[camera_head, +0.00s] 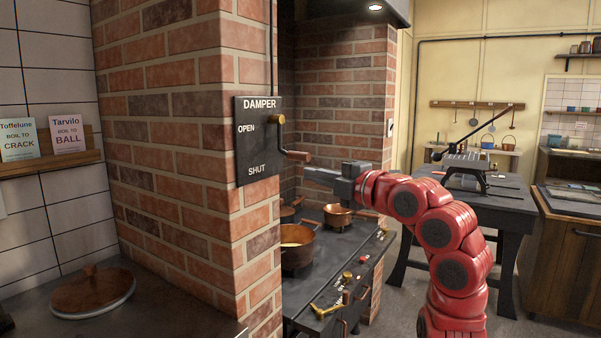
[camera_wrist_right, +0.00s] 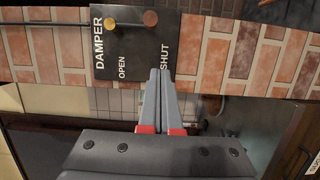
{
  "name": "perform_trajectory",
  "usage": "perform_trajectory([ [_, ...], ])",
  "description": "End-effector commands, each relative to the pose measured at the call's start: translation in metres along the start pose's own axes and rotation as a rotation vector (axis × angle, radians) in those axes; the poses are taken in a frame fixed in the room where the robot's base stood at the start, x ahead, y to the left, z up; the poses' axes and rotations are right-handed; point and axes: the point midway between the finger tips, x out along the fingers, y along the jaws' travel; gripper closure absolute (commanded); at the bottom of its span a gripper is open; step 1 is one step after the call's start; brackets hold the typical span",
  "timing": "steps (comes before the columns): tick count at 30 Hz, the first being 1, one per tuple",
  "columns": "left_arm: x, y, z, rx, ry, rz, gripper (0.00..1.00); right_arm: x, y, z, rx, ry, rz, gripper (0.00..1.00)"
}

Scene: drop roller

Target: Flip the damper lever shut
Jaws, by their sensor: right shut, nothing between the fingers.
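The black damper plate (camera_head: 243,155) is fixed to the brick pillar, with OPEN above SHUT; it also shows turned sideways in the wrist view (camera_wrist_right: 130,52). The damper lever (camera_head: 281,138) runs down from a brass pivot to a brown grip that sticks out to the right. In the wrist view the lever (camera_wrist_right: 130,22) points from the pivot towards the SHUT side. My right gripper (camera_head: 308,173) is shut and empty, its fingertips just below and to the right of the grip, apart from it in the wrist view (camera_wrist_right: 160,72). My left gripper is not in view.
Copper pots (camera_head: 298,252) stand on the dark stove (camera_head: 345,238) below my right arm. A lidded dish (camera_head: 92,290) sits on the counter at bottom left. A dark workbench (camera_head: 500,195) stands further back.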

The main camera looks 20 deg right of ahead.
Motion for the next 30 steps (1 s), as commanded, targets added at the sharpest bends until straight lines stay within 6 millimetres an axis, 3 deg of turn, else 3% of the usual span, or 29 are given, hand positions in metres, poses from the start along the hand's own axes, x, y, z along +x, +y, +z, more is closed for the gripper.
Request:
perform_trajectory([
  [4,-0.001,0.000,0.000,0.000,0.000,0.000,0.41,-0.024,-0.001,0.001,-0.003,-0.003,0.002,1.00],
  [10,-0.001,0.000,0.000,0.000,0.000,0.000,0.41,-0.035,-0.002,0.000,0.000,0.000,-0.002,1.00],
  [25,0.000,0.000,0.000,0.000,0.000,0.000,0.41,-0.035,-0.002,0.001,0.006,0.000,0.003,1.00],
  [30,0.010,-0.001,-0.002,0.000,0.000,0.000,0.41,-0.020,0.004,0.024,0.183,-0.022,0.127,1.00],
])
